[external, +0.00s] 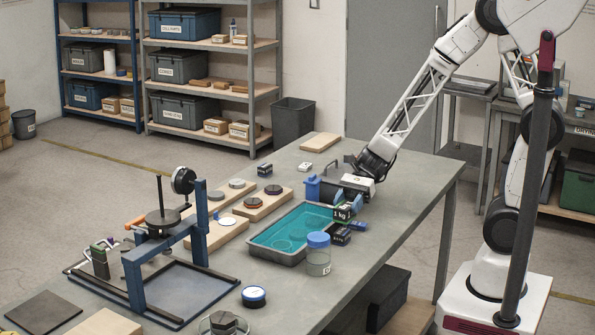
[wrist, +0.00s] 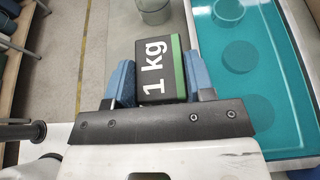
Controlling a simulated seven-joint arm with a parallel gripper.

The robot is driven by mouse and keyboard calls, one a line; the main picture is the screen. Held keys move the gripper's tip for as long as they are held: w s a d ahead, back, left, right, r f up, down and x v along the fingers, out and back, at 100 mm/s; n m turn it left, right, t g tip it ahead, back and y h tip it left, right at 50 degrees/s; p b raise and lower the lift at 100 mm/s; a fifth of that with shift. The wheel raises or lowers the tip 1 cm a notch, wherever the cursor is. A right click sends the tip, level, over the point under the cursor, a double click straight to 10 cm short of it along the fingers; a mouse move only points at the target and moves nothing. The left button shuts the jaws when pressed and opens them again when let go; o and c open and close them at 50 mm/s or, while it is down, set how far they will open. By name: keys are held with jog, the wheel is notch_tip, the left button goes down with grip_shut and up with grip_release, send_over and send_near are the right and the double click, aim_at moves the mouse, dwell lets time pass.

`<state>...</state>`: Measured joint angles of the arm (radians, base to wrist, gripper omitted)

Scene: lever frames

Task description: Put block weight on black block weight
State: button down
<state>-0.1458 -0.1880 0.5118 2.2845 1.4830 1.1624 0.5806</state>
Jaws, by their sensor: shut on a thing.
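My gripper (external: 350,206) is over the workbench beside the teal tray. Its blue fingers are shut on a block weight (external: 342,213), dark with a green edge and a white "1 kg" mark. In the wrist view the block weight (wrist: 160,68) sits between the two fingers (wrist: 160,85), its "1 kg" face towards the camera. A small black block (external: 341,236) with a pale label is just below the held block in the external view; whether they touch I cannot tell. Another small dark labelled block (external: 265,170) stands farther back on the bench.
The teal tray (external: 262,255) lies left of my gripper, and also shows in the wrist view (wrist: 205,40). A blue-lidded jar (external: 318,262) stands near its front corner. Wooden boards with discs (external: 226,232) and a blue lever frame (external: 200,225) are farther left.

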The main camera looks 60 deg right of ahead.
aim_at(345, 214)
jog(key=shift+w+a, duration=0.15)
jog(key=shift+w, duration=0.15)
jog(key=shift+f, duration=1.7)
jog(key=shift+f, duration=0.2)
jog(key=shift+c, duration=2.4)
grip_release()
jog(key=shift+r, duration=0.2)
jog(key=v, duration=1.2)
jog(key=shift+s, duration=0.1)
